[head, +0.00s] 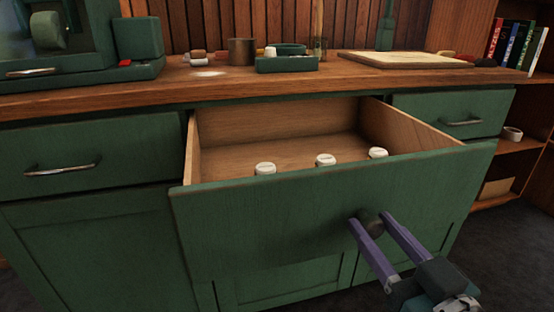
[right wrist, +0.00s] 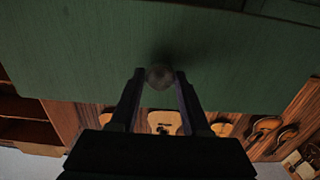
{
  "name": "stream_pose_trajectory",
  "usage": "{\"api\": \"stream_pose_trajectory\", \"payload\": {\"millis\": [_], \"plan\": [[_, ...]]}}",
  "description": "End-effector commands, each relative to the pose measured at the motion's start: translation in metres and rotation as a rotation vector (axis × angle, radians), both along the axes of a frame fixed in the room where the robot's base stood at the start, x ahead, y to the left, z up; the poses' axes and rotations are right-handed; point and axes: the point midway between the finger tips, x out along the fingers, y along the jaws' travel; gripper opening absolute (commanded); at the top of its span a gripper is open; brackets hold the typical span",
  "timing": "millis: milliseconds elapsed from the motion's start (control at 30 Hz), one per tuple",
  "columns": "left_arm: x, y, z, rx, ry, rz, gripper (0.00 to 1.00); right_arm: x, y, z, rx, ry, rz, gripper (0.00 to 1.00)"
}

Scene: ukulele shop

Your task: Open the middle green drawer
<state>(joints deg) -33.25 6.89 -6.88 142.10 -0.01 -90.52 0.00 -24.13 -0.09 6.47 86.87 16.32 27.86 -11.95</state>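The middle green drawer (head: 290,222) is pulled well out of the cabinet in the head view, its wooden inside (head: 300,140) showing. Its front carries one dark round knob (head: 375,222). My right gripper (head: 369,221) has its two purple fingers on either side of the knob, shut on it. The knob (right wrist: 159,77) also shows between the fingertips in the right wrist view, against the green front. Three white-capped items stand in the drawer behind its front, their lower parts hidden. My left gripper is not in view.
A green drawer with a metal handle (head: 62,169) is closed at left, another (head: 463,122) at right. The wooden counter (head: 215,85) above holds a green machine, a small tray (head: 287,64) and a board (head: 403,61). Shelves with books (head: 518,45) stand at far right.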

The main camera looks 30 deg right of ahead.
Motion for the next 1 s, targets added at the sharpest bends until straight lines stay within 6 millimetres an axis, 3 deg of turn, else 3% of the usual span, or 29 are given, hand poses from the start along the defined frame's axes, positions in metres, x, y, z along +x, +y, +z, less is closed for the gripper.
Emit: {"api": "stream_pose_trajectory", "payload": {"millis": [200,533,1000], "plan": [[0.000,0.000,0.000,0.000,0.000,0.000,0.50,0.000,0.000,0.000,0.000,0.001,0.000,0.71],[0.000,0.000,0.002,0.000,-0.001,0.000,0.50,-0.007,0.002,0.000,0.001,0.004,0.000,0.71],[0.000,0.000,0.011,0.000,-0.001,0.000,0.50,-0.088,0.021,0.000,0.001,0.004,0.000,0.71]]}}
